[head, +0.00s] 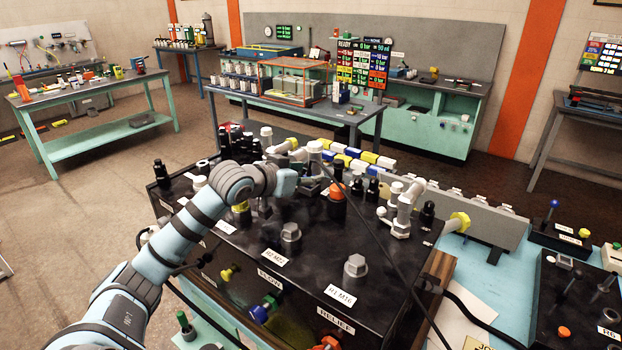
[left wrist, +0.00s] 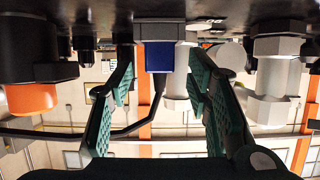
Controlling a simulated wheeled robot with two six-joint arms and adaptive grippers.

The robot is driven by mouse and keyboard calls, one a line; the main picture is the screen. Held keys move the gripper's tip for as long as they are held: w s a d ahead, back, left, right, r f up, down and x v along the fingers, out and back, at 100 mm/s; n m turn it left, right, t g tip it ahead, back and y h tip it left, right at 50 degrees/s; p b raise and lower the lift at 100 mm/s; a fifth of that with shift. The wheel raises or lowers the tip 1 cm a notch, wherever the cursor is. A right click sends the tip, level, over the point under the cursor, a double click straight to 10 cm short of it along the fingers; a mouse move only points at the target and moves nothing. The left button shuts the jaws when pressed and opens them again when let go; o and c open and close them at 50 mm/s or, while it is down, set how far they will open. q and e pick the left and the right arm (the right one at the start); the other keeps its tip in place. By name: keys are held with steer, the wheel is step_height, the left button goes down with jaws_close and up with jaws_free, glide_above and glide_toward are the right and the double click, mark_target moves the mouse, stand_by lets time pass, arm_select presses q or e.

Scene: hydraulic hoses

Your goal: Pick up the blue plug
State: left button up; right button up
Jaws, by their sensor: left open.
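The blue plug (left wrist: 160,57) shows in the left wrist view, where the picture appears upside down. It is a short blue piece against a wide grey-white fitting, set on a black surface. My left gripper (left wrist: 161,78) is open, its two green padded fingers on either side of the plug with gaps at both sides. It holds nothing. In the head view my left arm reaches over the black block, and its wrist and hand (head: 265,183) cover part of the block. I cannot make out the plug between the fingers there. My right gripper is not in view.
An orange-capped fitting (left wrist: 32,98) and a large white fitting (left wrist: 272,80) flank the fingers. Grey hex fittings (head: 355,270) stand on the black block (head: 255,250). A dark hose (head: 385,250) crosses it. Another blue part (head: 262,309) sits on its front face.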

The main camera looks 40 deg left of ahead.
arm_select(q)
steer(key=shift+s, duration=0.15)
jaws_close()
